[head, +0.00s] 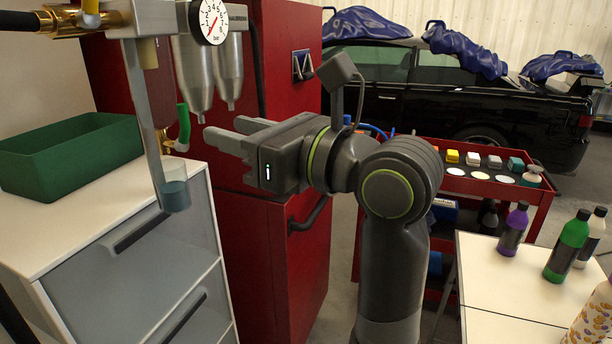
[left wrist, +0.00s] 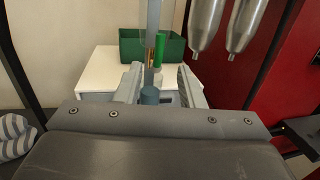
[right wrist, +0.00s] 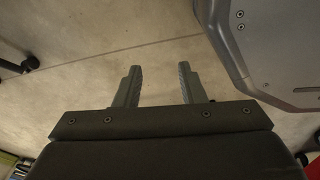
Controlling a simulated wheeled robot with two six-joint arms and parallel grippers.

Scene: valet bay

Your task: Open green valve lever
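The green valve lever (head: 183,122) stands upright on a small brass valve, just behind the grey vertical bar. It also shows in the left wrist view (left wrist: 160,50), ahead of the fingers and near the middle of the gap. My left gripper (head: 226,131) is open and empty, pointing left toward the lever with a gap between them. In the left wrist view its fingers (left wrist: 159,72) are spread. The lever's lower end is partly hidden. My right gripper (right wrist: 159,69) is open and empty above the bare floor; it is not in the head view.
Metal cones (head: 192,70) and a pressure gauge (head: 209,21) hang above. A green bin (head: 75,157) sits on the white drawer cabinet (head: 45,235). A red cabinet (head: 285,255) stands behind my left arm.

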